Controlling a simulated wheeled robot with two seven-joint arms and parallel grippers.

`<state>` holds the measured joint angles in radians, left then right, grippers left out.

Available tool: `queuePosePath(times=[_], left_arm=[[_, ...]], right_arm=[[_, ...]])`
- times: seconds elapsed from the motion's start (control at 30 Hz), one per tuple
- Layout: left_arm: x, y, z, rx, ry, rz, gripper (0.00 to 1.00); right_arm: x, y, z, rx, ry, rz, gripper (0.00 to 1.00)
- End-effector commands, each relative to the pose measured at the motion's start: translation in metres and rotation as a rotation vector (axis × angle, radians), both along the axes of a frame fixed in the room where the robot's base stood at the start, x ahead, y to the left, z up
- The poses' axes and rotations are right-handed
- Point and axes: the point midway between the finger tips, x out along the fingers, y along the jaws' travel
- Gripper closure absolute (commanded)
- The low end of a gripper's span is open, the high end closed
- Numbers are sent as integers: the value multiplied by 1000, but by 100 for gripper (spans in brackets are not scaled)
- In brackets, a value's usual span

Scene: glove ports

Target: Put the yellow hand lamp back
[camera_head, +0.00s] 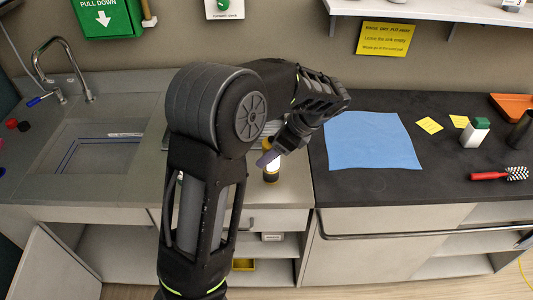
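The yellow hand lamp (271,175) stands roughly upright at the front of the light worktop, left of the dark counter. Its middle glows white, with yellow and dark bands around its lower end. My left arm comes in from the lower left and bends over the worktop. My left gripper (270,156) is at the lamp's upper part, pointing down and left, and overlaps it in the picture. Its fingers are partly hidden, so I cannot tell whether they hold the lamp. My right gripper is out of view.
A sink (95,155) with a tap is at left. On the dark counter lie a blue cloth (370,141), yellow notes (429,125), a green-capped white bottle (475,132) and a red-handled brush (500,174). A white shelf (430,10) overhangs at upper right. A cabinet below stands open.

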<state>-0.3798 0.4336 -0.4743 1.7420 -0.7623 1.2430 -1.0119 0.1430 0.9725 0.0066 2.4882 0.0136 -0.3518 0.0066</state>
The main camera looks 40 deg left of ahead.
Motion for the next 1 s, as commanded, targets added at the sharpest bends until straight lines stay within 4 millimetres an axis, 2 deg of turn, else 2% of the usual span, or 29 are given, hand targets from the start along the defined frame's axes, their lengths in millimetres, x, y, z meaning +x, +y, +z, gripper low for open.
queuePosePath(times=[0.17,0.33,0.4,0.57,1.0], left_arm=[[6,-20,30,-1,-6,-2,34],[11,-39,65,1,-3,-2,34],[11,-44,77,1,0,-2,34],[13,-51,84,1,-1,-1,34],[13,-51,83,0,-1,1,34]], right_arm=[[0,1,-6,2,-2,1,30],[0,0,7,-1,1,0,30],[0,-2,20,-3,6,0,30],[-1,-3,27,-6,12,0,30],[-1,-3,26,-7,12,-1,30]])
